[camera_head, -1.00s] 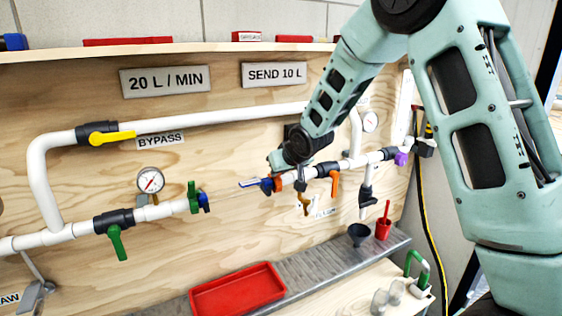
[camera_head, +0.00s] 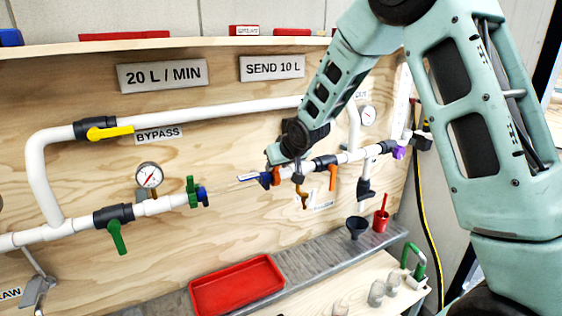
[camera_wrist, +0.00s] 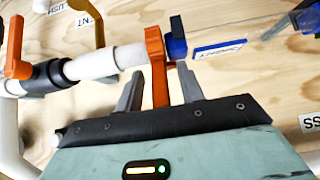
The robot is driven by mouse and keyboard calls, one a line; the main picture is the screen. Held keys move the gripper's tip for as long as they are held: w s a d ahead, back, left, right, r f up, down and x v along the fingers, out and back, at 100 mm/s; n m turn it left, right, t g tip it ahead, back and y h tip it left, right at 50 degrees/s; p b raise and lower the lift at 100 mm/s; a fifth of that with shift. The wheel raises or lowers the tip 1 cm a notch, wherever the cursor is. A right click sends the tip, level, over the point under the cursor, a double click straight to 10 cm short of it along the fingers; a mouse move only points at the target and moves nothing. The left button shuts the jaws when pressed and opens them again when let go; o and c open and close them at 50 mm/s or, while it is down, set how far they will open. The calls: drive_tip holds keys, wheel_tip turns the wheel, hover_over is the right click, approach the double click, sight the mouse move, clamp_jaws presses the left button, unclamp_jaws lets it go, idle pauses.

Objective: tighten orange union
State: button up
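The orange union (camera_wrist: 154,45) is at the end of a white pipe (camera_wrist: 97,63) in the wrist view, with a wing pointing down toward my gripper. A blue fitting (camera_wrist: 176,40) is right beside it. My gripper (camera_wrist: 160,69) is open, with one finger on each side of the orange wing and gaps showing on both sides. In the head view the orange union (camera_head: 276,176) is small and close to my gripper (camera_head: 274,162). My gripper's fingers are hard to make out there.
An orange valve handle (camera_wrist: 16,48) is on the same pipe. A grey bracket (camera_wrist: 290,22) is at the right in the wrist view. In the head view, a green union (camera_head: 191,192) ends the left pipe across a gap. A red tray (camera_head: 237,286) sits on the ledge below.

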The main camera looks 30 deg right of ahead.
drive_tip(key=p+v, duration=0.5)
drive_tip(key=v, duration=1.2)
drive_tip(key=shift+s, duration=0.2)
drive_tip(key=shift+r, duration=0.1)
